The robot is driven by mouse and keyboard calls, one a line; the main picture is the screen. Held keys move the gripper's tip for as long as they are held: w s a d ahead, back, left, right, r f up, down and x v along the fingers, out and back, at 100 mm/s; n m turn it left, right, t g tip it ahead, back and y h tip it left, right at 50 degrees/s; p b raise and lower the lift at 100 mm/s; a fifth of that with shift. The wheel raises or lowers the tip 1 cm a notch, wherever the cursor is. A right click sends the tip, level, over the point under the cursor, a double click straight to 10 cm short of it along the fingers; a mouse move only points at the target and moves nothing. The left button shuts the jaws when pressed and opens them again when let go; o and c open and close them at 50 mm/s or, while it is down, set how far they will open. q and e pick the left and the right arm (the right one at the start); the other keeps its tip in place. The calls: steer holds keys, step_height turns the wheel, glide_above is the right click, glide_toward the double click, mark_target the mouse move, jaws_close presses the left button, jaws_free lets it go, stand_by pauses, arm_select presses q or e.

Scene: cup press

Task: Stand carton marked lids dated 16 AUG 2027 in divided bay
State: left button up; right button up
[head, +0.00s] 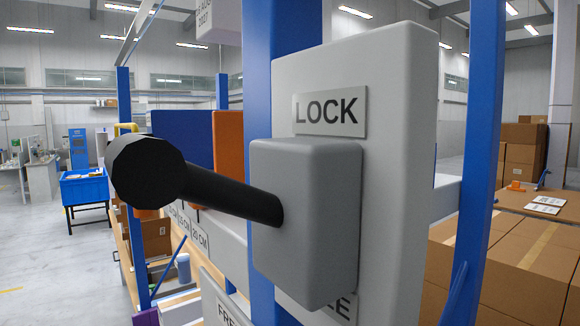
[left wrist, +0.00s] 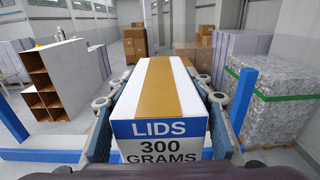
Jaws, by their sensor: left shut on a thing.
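In the left wrist view my left gripper (left wrist: 159,103) is shut on a white carton (left wrist: 160,128) with a tan tape strip. Its blue and white end reads LIDS, 300 GRAMS; no date shows on that face. The fingers press its two sides. In the head view neither gripper can be made out.
A black-handled lever (head: 235,193) on a grey housing (head: 310,220) under a LOCK plate (head: 330,111) fills the near head view, beside a blue post (head: 258,100).

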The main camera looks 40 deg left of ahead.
arm_select(q)
steer(key=b, duration=0.2)
glide_above(239, 41)
step_height(239, 41, down, 6)
steer(key=shift+s+d+f, duration=0.1)
steer(key=shift+f, duration=0.05)
step_height(239, 41, down, 13)
steer(key=b, duration=0.1)
steer(key=shift+w+f, duration=0.15)
steer(key=shift+w, duration=0.25)
arm_select(e)
steer(key=s+f, duration=0.2)
steer(key=f, duration=0.1)
steer(key=shift+s+a, duration=0.1)
steer(key=shift+s, duration=0.05)
steer(key=shift+f, duration=0.15)
arm_select(q)
steer(key=o, duration=1.5)
steer(key=shift+d+f, duration=0.1)
steer(key=shift+c, duration=0.2)
steer(key=shift+o, duration=0.6)
